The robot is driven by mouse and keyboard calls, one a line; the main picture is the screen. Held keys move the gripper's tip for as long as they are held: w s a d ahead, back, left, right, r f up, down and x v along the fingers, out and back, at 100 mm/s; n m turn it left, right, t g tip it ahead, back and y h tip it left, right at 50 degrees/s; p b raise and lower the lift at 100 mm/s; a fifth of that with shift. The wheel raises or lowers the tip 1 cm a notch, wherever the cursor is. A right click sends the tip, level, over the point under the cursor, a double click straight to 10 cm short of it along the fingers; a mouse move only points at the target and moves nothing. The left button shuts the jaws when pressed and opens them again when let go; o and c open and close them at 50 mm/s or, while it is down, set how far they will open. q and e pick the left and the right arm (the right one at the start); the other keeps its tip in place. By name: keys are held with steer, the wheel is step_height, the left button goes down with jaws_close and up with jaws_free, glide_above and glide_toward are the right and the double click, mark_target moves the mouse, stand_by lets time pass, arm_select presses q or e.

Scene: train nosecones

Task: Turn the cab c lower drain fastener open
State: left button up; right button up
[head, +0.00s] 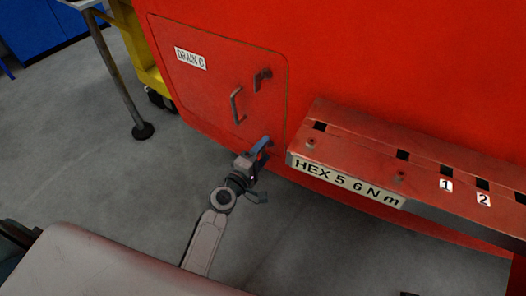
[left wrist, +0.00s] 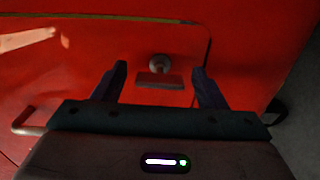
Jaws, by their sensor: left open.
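The red drain C panel (head: 205,75), labelled DRAIN C, is closed flush in the red nosecone. In the left wrist view, the lower drain fastener (left wrist: 160,64) is a round grey head with a flat dark red wing or tab (left wrist: 160,80) beside it, near the panel's edge. My left gripper (head: 262,150) is at the panel's lower right corner and hides the lower fastener in the head view. In the left wrist view the gripper (left wrist: 160,72) is open, with one finger on each side of the fastener and a gap at both sides. Contact cannot be told.
A grey handle (head: 236,105) and an upper fastener (head: 262,76) are on the panel above my gripper. A red step ledge (head: 400,165) marked HEX 5 6 N m juts out close on the right. A yellow cart (head: 143,50) and a table leg (head: 122,80) stand at the left.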

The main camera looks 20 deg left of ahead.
arm_select(q)
steer(key=b+v, duration=0.2)
steer(key=v, duration=0.8)
steer(key=shift+s, duration=0.25)
arm_select(e)
steer(key=shift+t, duration=0.6)
steer(key=shift+s+a+r, duration=0.1)
steer(key=shift+a+r, duration=0.05)
steer(key=shift+r, duration=0.55)
steer(key=shift+s+a+r, duration=0.15)
steer(key=shift+a+r, duration=0.05)
steer(key=shift+r, duration=0.45)
steer(key=shift+s+a+r, duration=0.1)
steer(key=shift+a+r, duration=0.05)
steer(key=shift+r, duration=0.55)
